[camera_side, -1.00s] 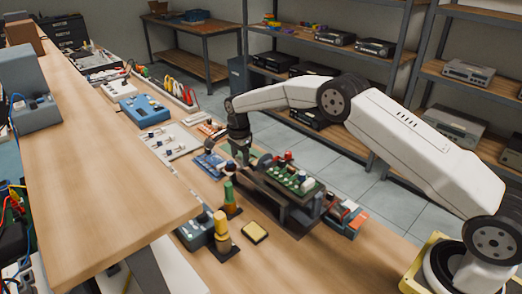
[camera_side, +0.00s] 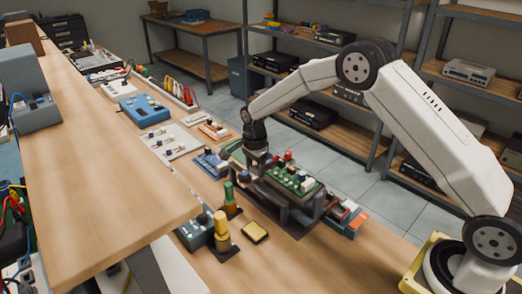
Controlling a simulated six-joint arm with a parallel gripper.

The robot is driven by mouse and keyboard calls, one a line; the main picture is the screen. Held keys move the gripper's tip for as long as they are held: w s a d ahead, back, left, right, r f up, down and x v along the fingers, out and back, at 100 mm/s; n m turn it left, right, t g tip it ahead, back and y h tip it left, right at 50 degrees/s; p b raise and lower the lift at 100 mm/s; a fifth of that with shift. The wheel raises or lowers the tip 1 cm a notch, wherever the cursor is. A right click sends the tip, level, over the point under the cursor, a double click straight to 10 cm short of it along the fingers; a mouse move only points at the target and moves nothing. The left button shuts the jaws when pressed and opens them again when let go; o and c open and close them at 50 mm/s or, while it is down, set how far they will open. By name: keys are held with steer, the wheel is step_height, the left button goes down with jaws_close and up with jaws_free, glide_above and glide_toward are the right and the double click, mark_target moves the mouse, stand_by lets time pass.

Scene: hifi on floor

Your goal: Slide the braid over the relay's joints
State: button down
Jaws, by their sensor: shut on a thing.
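The green circuit board (camera_side: 292,180) sits in a dark holder (camera_side: 290,212) in the middle of the bench. It carries several parts, among them red, white and dark ones; I cannot tell which is the relay, and its joints are too small to see. My gripper (camera_side: 257,172) points down at the board's left end, close over the holder. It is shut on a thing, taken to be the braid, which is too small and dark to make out. Whether it touches the board cannot be told.
A blue module (camera_side: 208,163) lies to the left. An orange-and-grey block (camera_side: 347,216) sits at the right. A raised wooden shelf (camera_side: 95,165) fills the left.

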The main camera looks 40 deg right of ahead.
steer(key=shift+s, duration=1.15)
jaws_free()
steer(key=shift+r, duration=0.15)
step_height(320, 180, up, 8)
steer(key=shift+f, duration=0.2)
steer(key=shift+s, duration=0.1)
steer(key=s+n+t, duration=0.2)
steer(key=s+n, duration=1.6)
steer(key=s, duration=0.6)
steer(key=shift+s+d+r+t, duration=0.15)
steer(key=shift+s+r+t, duration=0.1)
steer(key=shift+t, duration=0.05)
